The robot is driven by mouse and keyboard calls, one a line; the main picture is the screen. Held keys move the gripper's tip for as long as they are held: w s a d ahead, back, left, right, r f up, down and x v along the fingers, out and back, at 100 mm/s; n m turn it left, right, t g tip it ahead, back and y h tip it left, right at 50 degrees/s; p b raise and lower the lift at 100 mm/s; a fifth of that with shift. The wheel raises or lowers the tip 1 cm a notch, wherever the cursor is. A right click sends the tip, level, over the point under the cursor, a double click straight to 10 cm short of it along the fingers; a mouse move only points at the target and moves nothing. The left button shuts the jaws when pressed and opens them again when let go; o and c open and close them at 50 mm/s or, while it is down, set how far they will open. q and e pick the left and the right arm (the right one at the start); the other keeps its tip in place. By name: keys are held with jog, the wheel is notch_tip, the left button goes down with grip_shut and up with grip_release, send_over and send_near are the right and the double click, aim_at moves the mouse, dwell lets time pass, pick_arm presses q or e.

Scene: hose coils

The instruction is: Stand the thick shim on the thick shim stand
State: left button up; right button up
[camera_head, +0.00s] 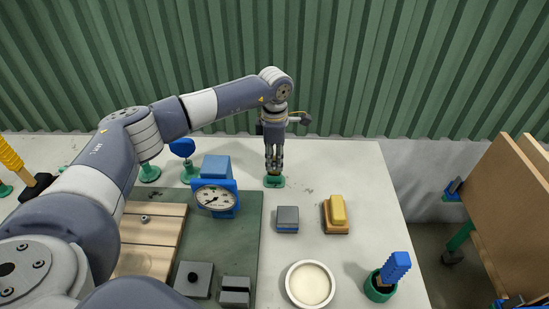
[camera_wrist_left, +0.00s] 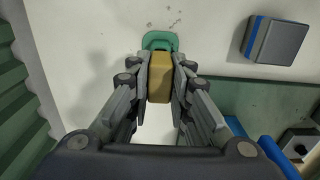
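My left gripper (camera_head: 274,164) points straight down over the green stand (camera_head: 273,182) near the back of the table. In the left wrist view the left gripper (camera_wrist_left: 160,72) is shut on a tan-yellow block, which I take as the thick shim (camera_wrist_left: 160,85). The shim is upright between the fingers. The green stand (camera_wrist_left: 160,38) shows just beyond the shim's end. I cannot tell whether the shim touches the stand. In the head view the fingers hide the shim. My right gripper is not in view.
A dial gauge (camera_head: 215,197) on a blue block stands left of the green stand. A grey-blue block (camera_head: 287,219), a yellow block (camera_head: 337,210), a round white dish (camera_head: 310,284) and a blue handle in a green holder (camera_head: 380,286) lie nearer. The table (camera_head: 340,165) is clear right of the stand.

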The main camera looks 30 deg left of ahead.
pick_arm(q)
jog(key=o, duration=0.4)
jog(key=shift+r, duration=0.3)
jog(key=shift+r+b, duration=1.1)
jog(key=shift+r, duration=4.75)
